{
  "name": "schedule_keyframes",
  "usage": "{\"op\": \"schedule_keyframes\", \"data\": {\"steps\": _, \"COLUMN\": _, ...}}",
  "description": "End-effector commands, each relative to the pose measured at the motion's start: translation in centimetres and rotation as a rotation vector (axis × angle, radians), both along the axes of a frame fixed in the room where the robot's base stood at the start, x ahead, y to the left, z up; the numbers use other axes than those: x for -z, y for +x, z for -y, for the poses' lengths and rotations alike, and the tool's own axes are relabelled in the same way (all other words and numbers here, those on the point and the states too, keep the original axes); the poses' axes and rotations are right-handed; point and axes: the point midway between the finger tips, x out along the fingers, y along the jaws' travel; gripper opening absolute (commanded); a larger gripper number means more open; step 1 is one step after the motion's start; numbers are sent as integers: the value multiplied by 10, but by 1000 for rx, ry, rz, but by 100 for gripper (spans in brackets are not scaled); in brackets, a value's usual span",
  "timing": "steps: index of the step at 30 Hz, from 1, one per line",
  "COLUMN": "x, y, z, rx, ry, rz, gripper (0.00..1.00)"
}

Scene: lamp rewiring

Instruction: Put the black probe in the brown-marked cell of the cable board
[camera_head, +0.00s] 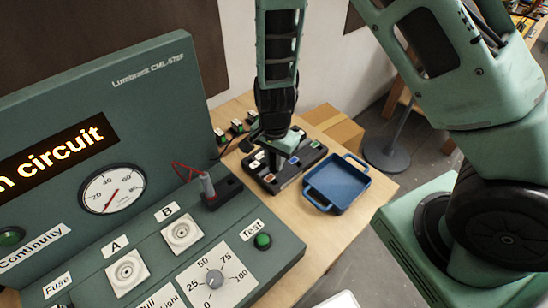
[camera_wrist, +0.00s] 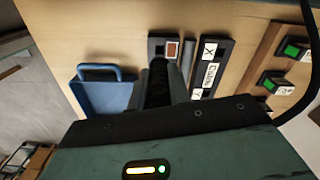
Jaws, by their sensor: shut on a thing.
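The black cable board (camera_head: 290,170) lies on the wooden table beside the test panel, with coloured marks and white labels on its cells. In the wrist view a brown mark (camera_wrist: 173,49) on a white label shows at the board's far end. My gripper (camera_head: 272,158) points down over the board and is shut on the black probe (camera_wrist: 158,82). The probe's upper part shows as a dark ribbed shape just in front of the brown mark. Its tip is hidden, so I cannot tell whether it is in the cell or above it.
A blue tray (camera_head: 338,186) stands right of the board. Small switch blocks (camera_head: 237,127) sit behind it. The tester (camera_head: 100,150), reading "n circuit", fills the left. A grey probe (camera_head: 207,186) with a red lead stands in the black holder (camera_head: 224,192).

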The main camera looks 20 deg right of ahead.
Motion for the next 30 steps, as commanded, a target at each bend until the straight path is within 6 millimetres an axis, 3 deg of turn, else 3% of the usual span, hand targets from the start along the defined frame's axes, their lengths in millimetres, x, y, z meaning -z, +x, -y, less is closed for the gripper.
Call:
{"op": "schedule_keyframes", "data": {"steps": 16, "x": 44, "y": 0, "z": 0, "rx": 0, "ry": 0, "rz": -1, "gripper": 0}}
{"op": "schedule_keyframes", "data": {"steps": 30, "x": 50, "y": 0, "z": 0, "rx": 0, "ry": 0, "rz": 0, "gripper": 0}}
